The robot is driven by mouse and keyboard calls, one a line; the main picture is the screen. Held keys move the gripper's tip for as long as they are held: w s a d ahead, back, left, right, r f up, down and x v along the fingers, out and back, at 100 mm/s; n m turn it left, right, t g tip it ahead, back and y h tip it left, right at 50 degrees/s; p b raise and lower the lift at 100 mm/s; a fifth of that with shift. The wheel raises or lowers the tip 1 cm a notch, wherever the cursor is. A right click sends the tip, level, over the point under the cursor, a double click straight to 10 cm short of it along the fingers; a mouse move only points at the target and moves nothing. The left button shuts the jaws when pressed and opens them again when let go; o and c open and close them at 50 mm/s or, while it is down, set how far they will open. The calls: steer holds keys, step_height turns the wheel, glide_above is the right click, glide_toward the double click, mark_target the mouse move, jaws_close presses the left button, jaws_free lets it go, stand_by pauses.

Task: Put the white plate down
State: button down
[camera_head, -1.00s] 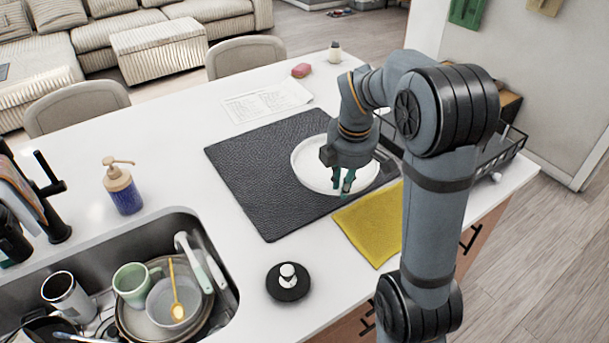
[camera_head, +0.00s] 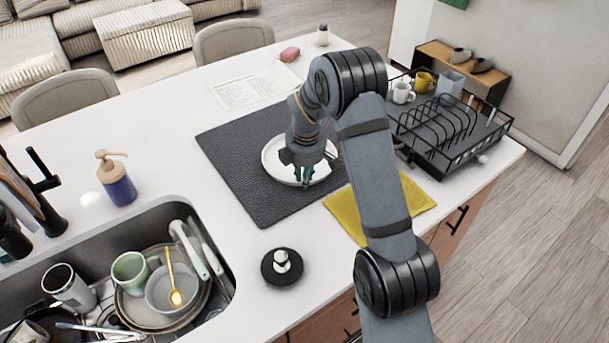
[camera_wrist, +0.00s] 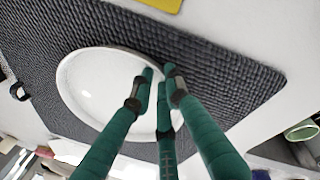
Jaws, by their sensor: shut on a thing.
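The white plate (camera_head: 273,160) is over the right part of the black textured mat (camera_head: 232,160) on the counter. It looks flat, resting on the mat or just above it; I cannot tell which. My gripper (camera_head: 305,182) points down at the plate's near rim, its green fingers closed on that rim. In the wrist view, the plate (camera_wrist: 95,90) lies between and beyond the fingertips (camera_wrist: 162,82), over the mat (camera_wrist: 215,75). My arm hides part of the plate's right side in the head view.
A yellow cloth (camera_head: 345,213) lies right of the mat. A black dish rack (camera_head: 455,150) with mugs stands further right. The sink (camera_head: 215,240) with dishes, a black stopper (camera_head: 282,268) and a soap bottle (camera_head: 119,185) are nearer or left. The mat's left part is clear.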

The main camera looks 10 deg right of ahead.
steer(key=shift+f, duration=0.1)
steer(key=c, duration=1.7)
jaws_free()
steer(key=r, duration=0.4)
steer(key=s+r, duration=0.1)
steer(key=r, duration=0.3)
steer(key=s+r, duration=0.1)
steer(key=r, duration=0.3)
steer(key=shift+s+a, duration=0.15)
steer(key=shift+s, duration=0.1)
